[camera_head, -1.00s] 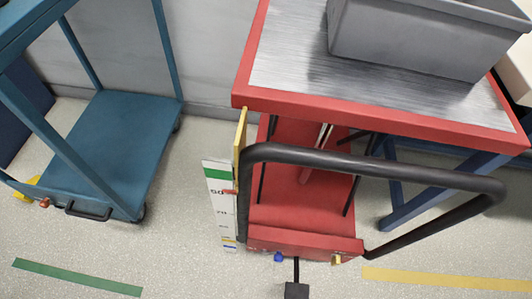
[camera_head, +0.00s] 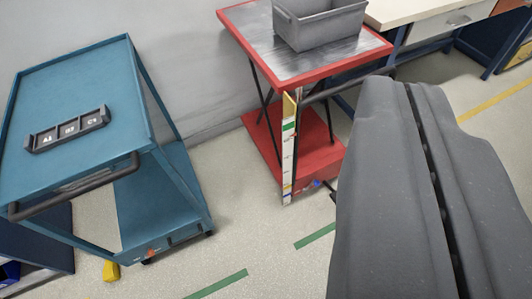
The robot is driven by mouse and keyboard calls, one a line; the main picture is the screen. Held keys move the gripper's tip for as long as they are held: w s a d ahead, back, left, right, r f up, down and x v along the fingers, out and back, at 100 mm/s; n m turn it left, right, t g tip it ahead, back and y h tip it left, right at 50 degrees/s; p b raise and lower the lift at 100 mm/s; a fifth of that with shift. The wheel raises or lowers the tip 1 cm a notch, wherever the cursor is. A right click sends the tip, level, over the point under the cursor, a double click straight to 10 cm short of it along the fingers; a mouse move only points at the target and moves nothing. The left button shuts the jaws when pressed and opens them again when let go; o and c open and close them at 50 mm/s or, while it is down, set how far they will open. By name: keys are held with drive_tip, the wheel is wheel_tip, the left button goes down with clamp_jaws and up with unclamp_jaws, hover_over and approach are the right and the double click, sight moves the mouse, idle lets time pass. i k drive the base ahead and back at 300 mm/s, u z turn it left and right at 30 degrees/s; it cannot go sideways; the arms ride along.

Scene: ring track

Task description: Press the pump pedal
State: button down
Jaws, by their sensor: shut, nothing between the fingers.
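The red lift table (camera_head: 305,68) stands at the upper middle, with a red base (camera_head: 318,158) near the floor. A blue knob (camera_head: 317,183) shows on the front of the base. Beside it is a small dark part (camera_head: 333,194), which looks like the pump pedal; my gripper hides most of that spot. My gripper (camera_head: 408,92) is large and dark grey, fills the right side of the view and is shut with only a thin seam between its fingers. It appears in front of the table's right side; whether it touches anything cannot be told.
A grey bin (camera_head: 320,28) sits on the lift table's steel top. A teal cart (camera_head: 85,75) with a black labelled tray (camera_head: 67,130) stands on the left. A white-topped bench (camera_head: 425,12) is at the back right. Bare floor with green tape (camera_head: 218,285) lies between cart and gripper.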

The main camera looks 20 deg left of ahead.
sight(332, 195)
drive_tip(key=z, duration=0.05)
drive_tip(key=i, duration=1.05)
drive_tip(key=u, duration=0.15)
